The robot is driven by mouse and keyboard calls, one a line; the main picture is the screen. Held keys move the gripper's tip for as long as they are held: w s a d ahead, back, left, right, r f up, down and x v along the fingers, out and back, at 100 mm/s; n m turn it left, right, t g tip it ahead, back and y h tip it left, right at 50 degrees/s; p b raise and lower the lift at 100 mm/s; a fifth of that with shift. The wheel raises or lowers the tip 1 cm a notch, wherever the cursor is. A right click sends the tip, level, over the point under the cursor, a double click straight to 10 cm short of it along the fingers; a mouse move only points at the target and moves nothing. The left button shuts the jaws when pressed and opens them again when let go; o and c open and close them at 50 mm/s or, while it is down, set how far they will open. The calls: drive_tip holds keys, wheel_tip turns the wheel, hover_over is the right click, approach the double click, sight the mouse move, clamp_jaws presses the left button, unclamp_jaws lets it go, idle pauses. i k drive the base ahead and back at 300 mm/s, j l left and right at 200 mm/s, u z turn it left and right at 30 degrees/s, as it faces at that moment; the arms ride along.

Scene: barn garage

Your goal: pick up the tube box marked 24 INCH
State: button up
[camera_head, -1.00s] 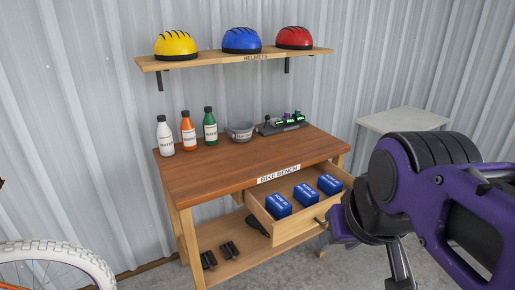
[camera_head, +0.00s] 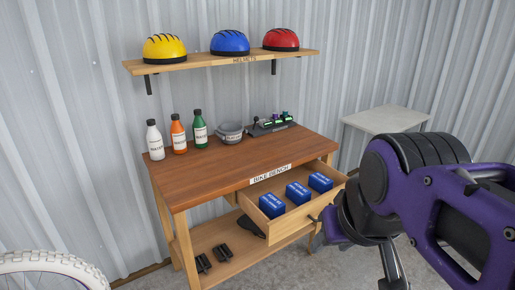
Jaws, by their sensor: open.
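Three blue tube boxes with small white print sit in a row in the pulled-out drawer (camera_head: 292,226) of the bench. They are the near-left box (camera_head: 271,206), the middle box (camera_head: 298,193) and the far-right box (camera_head: 320,182). The print is too small to read, so I cannot tell which is marked 24 INCH. My purple and black arm fills the right side of the view, just right of the drawer, and overlaps its right end. My gripper's fingers cannot be made out.
On the bench top (camera_head: 225,165) stand a white bottle (camera_head: 154,142), an orange bottle (camera_head: 178,136), a green bottle (camera_head: 200,131), a grey bowl (camera_head: 230,133) and a dark rack (camera_head: 271,124). A helmet shelf (camera_head: 220,61) hangs above. A grey table (camera_head: 385,119) stands behind my arm.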

sight(318, 181)
drive_tip(key=i+l+u, duration=0.3)
drive_tip(key=l, duration=0.3)
drive_tip(key=i+l+u, duration=0.3)
drive_tip(key=l, duration=0.4)
drive_tip(key=i, duration=0.1)
